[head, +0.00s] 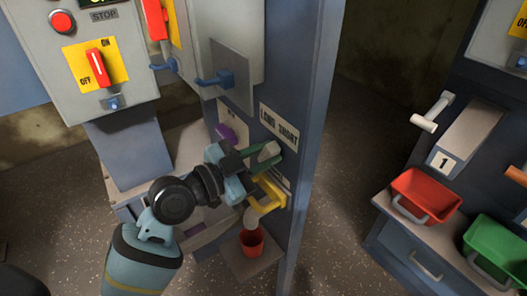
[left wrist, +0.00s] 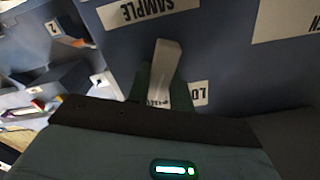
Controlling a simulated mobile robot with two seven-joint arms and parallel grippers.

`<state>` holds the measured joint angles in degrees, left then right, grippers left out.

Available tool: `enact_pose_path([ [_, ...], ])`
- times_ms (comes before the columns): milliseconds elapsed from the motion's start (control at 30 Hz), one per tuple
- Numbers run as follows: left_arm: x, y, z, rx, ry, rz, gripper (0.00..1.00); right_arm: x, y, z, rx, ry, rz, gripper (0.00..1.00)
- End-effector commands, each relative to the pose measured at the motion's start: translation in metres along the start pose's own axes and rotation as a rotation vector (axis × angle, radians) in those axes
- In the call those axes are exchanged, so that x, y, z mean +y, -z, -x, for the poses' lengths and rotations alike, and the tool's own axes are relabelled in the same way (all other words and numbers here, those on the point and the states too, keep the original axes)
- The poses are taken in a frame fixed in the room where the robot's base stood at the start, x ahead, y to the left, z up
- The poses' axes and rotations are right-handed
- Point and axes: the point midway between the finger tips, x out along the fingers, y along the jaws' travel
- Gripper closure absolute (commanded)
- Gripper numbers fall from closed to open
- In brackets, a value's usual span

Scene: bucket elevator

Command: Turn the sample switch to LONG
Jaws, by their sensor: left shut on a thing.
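The sample switch has a light grey handle (head: 268,152) on the side of the blue-grey machine, below a white LONG SHORT label (head: 279,128). My left gripper (head: 262,163) is at the panel with its dark green fingers closed around the handle. In the left wrist view the pale handle (left wrist: 165,70) stands between the fingers (left wrist: 160,95). There the SAMPLE label (left wrist: 148,10) is upside down, and the fingers partly cover the LONG SHORT label (left wrist: 199,93). I cannot tell which word the handle points to. My right gripper is not in view.
A yellow part (head: 270,198) sits just below the gripper. Below it a red cup (head: 252,242) stands on a small shelf, under a pale spout. A control box with a red ON/OFF switch (head: 98,67) is at upper left. Red (head: 425,195) and green bins stand at right.

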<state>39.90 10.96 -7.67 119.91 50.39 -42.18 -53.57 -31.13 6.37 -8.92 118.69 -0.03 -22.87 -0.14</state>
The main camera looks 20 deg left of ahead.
Motion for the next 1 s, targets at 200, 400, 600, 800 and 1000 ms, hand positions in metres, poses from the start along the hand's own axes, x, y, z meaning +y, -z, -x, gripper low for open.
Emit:
enact_pose_path([
  [200, -0.003, 0.003, 0.000, -0.001, -0.002, 0.191, 1.00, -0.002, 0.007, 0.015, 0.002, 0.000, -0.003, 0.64],
  [400, -0.004, 0.002, 0.000, -0.001, -0.001, 0.383, 1.00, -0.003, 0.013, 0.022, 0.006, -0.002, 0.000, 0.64],
  [600, -0.005, 0.002, 0.000, 0.000, 0.001, 0.573, 1.00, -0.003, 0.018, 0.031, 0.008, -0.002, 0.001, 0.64],
  [800, -0.006, 0.001, 0.000, 0.000, 0.000, 0.752, 1.00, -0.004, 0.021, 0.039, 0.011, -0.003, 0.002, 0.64],
  [1000, -0.007, 0.000, 0.000, 0.002, 0.001, 0.900, 1.00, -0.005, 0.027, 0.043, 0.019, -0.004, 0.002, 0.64],
])
